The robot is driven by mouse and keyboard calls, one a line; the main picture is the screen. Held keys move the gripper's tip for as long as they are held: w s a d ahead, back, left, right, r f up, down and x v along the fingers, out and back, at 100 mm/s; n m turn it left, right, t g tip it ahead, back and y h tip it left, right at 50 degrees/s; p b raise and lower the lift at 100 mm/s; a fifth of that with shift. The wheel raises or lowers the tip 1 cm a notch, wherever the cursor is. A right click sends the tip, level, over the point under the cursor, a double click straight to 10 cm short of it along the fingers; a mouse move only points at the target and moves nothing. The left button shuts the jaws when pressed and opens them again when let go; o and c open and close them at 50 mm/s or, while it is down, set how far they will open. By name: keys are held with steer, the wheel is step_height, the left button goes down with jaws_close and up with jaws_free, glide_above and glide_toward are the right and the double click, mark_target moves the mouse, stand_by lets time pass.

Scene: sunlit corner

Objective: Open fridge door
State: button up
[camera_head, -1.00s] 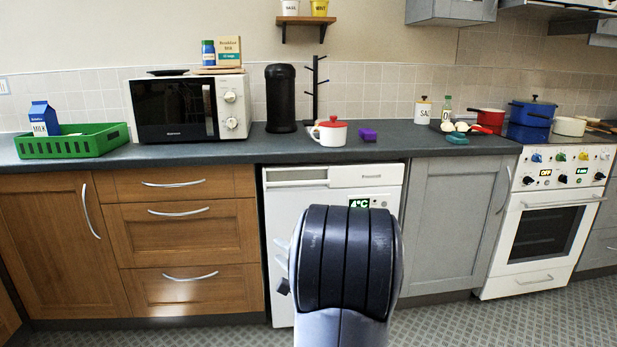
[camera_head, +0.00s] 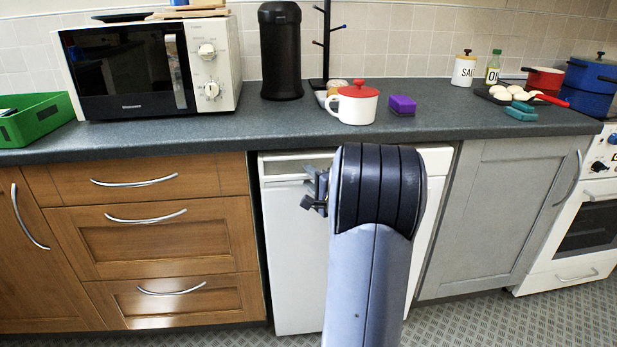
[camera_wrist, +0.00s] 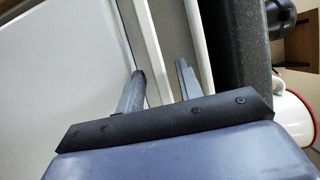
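The white fridge (camera_head: 292,245) stands under the worktop, between wooden drawers and a grey cabinet. Its door looks shut. A pale recessed strip (camera_head: 282,168) runs along its top left. My gripper (camera_head: 308,188) is in front of the upper part of the door, and my arm hides the middle and the display. In the wrist view my gripper (camera_wrist: 160,76) shows two fingers apart with nothing clearly held between them. The white door front (camera_wrist: 60,60) lies to their left and pale edge strips run past the fingertips. I cannot tell whether the fingers touch the door.
The dark worktop (camera_head: 220,138) overhangs the fridge closely. On it are a red-lidded white mug (camera_head: 357,105), a purple block (camera_head: 402,105), a black canister (camera_head: 281,50) and a microwave (camera_head: 140,68). Wooden drawers (camera_head: 160,240) stand left and a grey cabinet (camera_head: 495,220) right.

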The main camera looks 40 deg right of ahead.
steer(key=shift+w+d, duration=0.1)
steer(key=shift+w, duration=0.65)
steer(key=shift+c, duration=0.4)
jaws_close()
